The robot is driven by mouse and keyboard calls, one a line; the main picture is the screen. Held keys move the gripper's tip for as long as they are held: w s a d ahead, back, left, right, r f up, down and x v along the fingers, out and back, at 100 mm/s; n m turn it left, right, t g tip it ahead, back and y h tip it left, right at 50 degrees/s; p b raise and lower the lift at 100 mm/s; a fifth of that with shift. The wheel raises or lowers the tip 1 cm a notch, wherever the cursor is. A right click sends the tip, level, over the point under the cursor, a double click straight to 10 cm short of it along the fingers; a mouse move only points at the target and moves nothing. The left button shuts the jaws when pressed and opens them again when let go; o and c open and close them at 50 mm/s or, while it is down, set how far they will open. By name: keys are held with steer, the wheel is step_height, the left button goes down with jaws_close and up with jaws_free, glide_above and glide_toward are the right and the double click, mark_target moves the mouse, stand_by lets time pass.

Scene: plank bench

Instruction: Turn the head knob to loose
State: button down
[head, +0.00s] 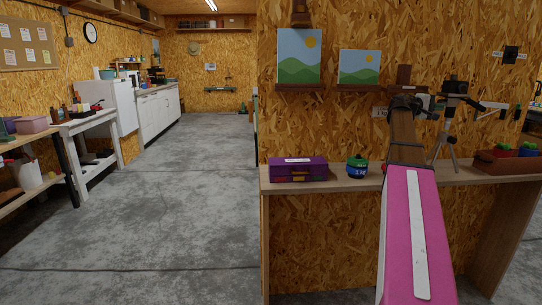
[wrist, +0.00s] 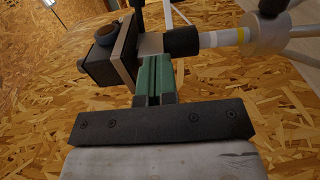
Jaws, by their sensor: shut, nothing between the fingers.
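A small tripod (head: 447,135) with a black head and camera-like top stands on the bench at the right. The knob's marking cannot be read.
On the bench (head: 337,184) are a purple case (head: 298,170), a dark round container (head: 356,168) with a green top, and a brown tray (head: 500,163) of plants at the right. Two landscape paintings (head: 299,54) hang behind. Open floor lies left.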

steer(key=shift+w+d+r, duration=0.2)
steer(key=shift+d+r, duration=0.2)
steer(key=shift+d, duration=0.25)
steer(key=shift+r, duration=0.1)
steer(key=shift+w+r, duration=0.2)
steer(key=shift+r, duration=0.9)
steer(key=shift+s+r, duration=0.1)
steer(key=shift+s, duration=0.3)
steer(key=s+a, duration=0.1)
steer(key=a, duration=0.5)
steer(key=shift+f, duration=0.4)
